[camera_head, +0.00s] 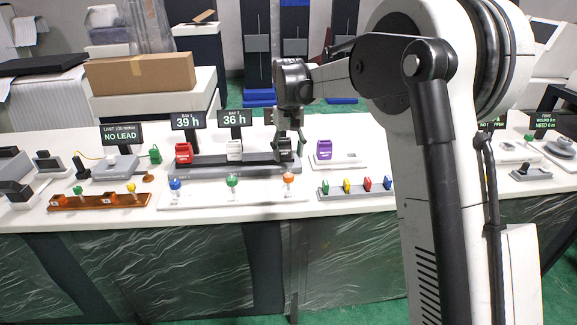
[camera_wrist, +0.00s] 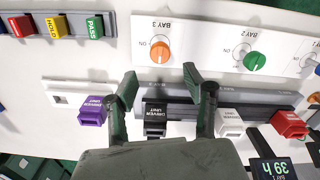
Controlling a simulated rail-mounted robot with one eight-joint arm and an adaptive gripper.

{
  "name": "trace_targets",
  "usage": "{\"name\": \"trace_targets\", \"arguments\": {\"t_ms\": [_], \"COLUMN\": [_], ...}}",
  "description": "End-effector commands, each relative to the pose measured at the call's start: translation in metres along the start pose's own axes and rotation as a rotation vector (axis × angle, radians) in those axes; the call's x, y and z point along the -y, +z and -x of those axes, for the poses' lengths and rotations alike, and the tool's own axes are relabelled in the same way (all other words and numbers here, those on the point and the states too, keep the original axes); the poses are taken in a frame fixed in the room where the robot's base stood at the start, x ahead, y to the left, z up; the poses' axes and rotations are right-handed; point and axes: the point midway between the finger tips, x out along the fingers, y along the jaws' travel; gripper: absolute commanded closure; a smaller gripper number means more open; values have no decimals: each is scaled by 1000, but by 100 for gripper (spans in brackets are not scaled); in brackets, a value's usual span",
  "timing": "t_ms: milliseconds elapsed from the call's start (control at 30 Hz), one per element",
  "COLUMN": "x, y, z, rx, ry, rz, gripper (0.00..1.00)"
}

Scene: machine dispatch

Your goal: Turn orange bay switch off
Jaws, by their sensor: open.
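The orange bay switch (camera_head: 289,178) is a round knob on a white panel (camera_head: 262,195) at the front of the bench. In the wrist view the orange switch (camera_wrist: 160,49) sits under the label BAY 3, with an ON mark beside it; I cannot tell its setting for sure. My gripper (camera_head: 288,148) hangs above and behind the switch, over the third bay. In the wrist view my gripper (camera_wrist: 160,76) is open, its fingers apart and empty. A black driver unit (camera_wrist: 155,116) shows between the fingers, and the orange switch lies beyond the fingertips.
The green knob (camera_head: 232,182) and blue knob (camera_head: 175,185) share the panel. Red (camera_head: 184,152), white (camera_head: 234,149) and purple (camera_head: 323,149) units stand close by. A block of coloured tags (camera_head: 366,184) lies right of the panel. Signs (camera_head: 188,121) stand behind the bays.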

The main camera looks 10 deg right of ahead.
Motion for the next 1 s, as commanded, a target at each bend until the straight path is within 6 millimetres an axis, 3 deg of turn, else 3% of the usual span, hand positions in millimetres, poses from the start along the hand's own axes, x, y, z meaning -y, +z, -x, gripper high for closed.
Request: {"name": "trace_targets", "arguments": {"t_ms": [100,300,733,867,1000], "x": [0,0,0,-3,-8], "y": [0,0,2,14,41], "z": [20,37,41,51,71], "rx": [0,0,-2,-20,-63], "ry": [0,0,0,2,5], "rz": [0,0,-1,-8,-24], "gripper": [53,53,53,53,53]}}
